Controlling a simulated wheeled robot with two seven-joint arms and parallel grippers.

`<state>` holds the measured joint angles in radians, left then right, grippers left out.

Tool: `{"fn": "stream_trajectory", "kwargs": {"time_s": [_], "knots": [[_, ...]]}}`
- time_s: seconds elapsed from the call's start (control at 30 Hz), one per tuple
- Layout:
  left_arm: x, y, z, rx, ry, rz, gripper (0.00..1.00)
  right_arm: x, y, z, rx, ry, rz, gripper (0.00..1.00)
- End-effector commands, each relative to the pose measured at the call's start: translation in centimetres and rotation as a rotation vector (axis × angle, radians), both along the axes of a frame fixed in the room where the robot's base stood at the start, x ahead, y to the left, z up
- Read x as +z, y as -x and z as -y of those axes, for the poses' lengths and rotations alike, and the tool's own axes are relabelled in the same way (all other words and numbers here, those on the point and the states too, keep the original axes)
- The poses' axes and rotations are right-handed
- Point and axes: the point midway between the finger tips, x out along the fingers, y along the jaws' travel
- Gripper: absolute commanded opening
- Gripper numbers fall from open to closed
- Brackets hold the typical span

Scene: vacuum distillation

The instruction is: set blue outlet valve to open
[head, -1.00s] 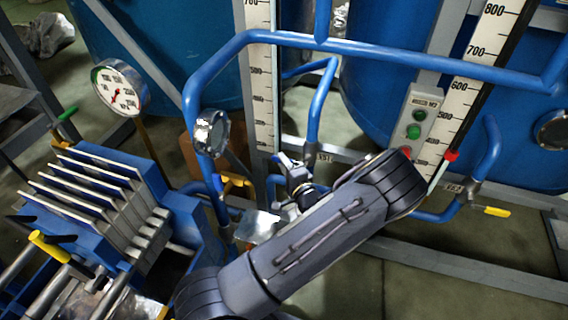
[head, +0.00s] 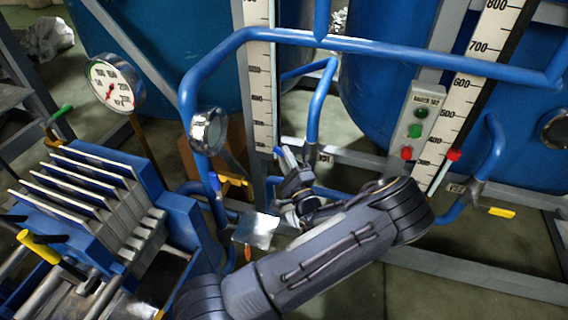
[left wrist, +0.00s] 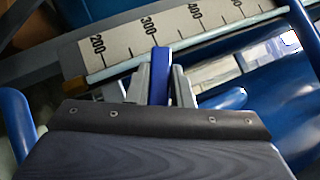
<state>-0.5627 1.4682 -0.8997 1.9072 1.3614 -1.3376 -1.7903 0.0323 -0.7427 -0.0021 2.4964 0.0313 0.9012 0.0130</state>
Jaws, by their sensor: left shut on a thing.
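The blue valve handle (left wrist: 160,75) stands between the two grey fingers of my left gripper (left wrist: 160,88) in the left wrist view. The fingers are shut on it from both sides. The handle is small and partly hidden by the gripper there, and the valve body is mostly hidden. My right gripper is not in view.
A yellow-handled valve (head: 500,212) is on the right pipe. A control box (head: 418,120) with green and red buttons stands above my left arm. A blue cross pipe (head: 400,48) runs above the gripper. A round gauge (head: 115,86) and a plate stack (head: 90,190) are at the left.

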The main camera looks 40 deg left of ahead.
Motion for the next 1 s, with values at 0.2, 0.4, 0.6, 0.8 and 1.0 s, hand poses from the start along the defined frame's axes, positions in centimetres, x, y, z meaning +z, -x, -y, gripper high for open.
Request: {"fn": "stream_trajectory", "kwargs": {"time_s": [0.2, 0.4, 0.6, 0.8, 1.0], "knots": [[0.32, -0.09, 0.37, -0.001, -0.1, -0.033, 0.0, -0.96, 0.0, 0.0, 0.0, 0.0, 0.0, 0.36], [0.64, -0.13, 0.51, 0.0, -0.142, -0.049, 0.0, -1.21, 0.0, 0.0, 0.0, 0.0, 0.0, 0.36], [0.74, -0.14, 0.55, 0.0, -0.151, -0.052, 0.0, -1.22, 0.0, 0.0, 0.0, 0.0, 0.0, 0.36], [0.73, -0.13, 0.54, -0.001, -0.15, -0.052, 0.0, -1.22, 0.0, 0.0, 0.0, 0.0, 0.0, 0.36], [0.75, -0.14, 0.53, -0.001, -0.151, -0.051, 0.41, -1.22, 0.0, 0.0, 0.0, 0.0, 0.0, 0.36]]}}
